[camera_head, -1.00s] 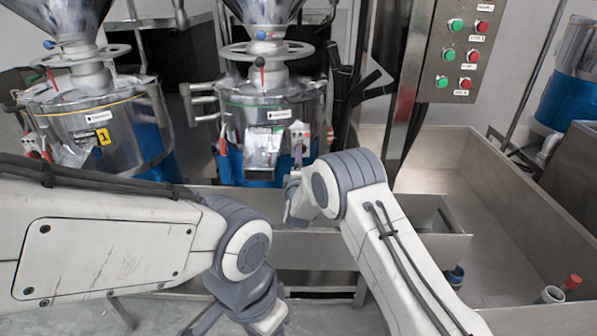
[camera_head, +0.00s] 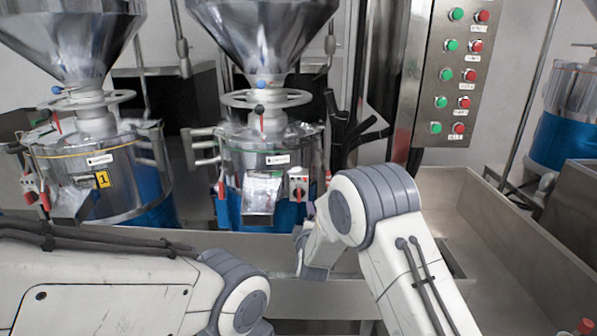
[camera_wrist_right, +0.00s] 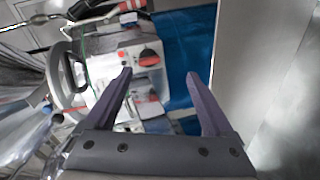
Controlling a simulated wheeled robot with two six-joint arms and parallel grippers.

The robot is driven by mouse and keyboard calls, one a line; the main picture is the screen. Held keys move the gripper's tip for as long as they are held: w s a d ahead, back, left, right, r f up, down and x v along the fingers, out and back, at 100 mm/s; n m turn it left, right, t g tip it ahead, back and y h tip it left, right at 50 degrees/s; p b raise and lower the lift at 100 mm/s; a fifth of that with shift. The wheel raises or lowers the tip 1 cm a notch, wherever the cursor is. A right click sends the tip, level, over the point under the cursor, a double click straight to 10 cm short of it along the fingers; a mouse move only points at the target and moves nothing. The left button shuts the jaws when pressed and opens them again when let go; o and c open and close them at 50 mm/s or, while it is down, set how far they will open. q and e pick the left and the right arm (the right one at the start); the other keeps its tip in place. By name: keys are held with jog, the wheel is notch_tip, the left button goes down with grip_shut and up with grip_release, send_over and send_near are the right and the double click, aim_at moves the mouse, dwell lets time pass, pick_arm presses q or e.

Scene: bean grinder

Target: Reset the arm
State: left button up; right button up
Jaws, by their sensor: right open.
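My right arm (camera_head: 385,235) comes in from the lower right, bent at a large grey joint. Its wrist end (camera_head: 318,245) points down in front of the steel trough, and the fingers are hard to make out there. In the right wrist view, my right gripper (camera_wrist_right: 158,74) is open with two purple-grey fingers apart and nothing between them. Beyond the fingers are a white switch box (camera_wrist_right: 150,70) and a blue surface (camera_wrist_right: 188,45). My left arm (camera_head: 110,285) lies across the lower left; its gripper is out of the picture.
Two steel grinders with hoppers stand behind the arms, one at left (camera_head: 100,165) and one at centre (camera_head: 270,160). A control panel (camera_head: 455,75) with green and red buttons is at upper right. A steel trough (camera_head: 490,250) spans the right side.

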jog(key=s+d+f+m+g, duration=0.1)
jog(key=s+d+m+g, duration=0.4)
jog(key=s, duration=0.7)
jog(key=s+d+m+g, duration=0.4)
jog(key=s+d+m, duration=0.2)
jog(key=s, duration=0.5)
jog(key=s+d+f+m+g, duration=0.1)
jog(key=s+d+m+g, duration=0.4)
jog(key=s, duration=0.7)
jog(key=s+a+r+n+g, duration=0.1)
jog(key=s+a+r+n, duration=0.25)
jog(key=s+a, duration=0.35)
jog(key=s+a+r+n+g, duration=0.1)
jog(key=s+a+r+n, duration=0.25)
jog(key=s+a, duration=0.25)
notch_tip(320, 180, up, 13)
jog(key=p, duration=1.3)
jog(key=shift+w+f, duration=0.1)
jog(key=shift+f, duration=0.05)
jog(key=shift+a, duration=0.1)
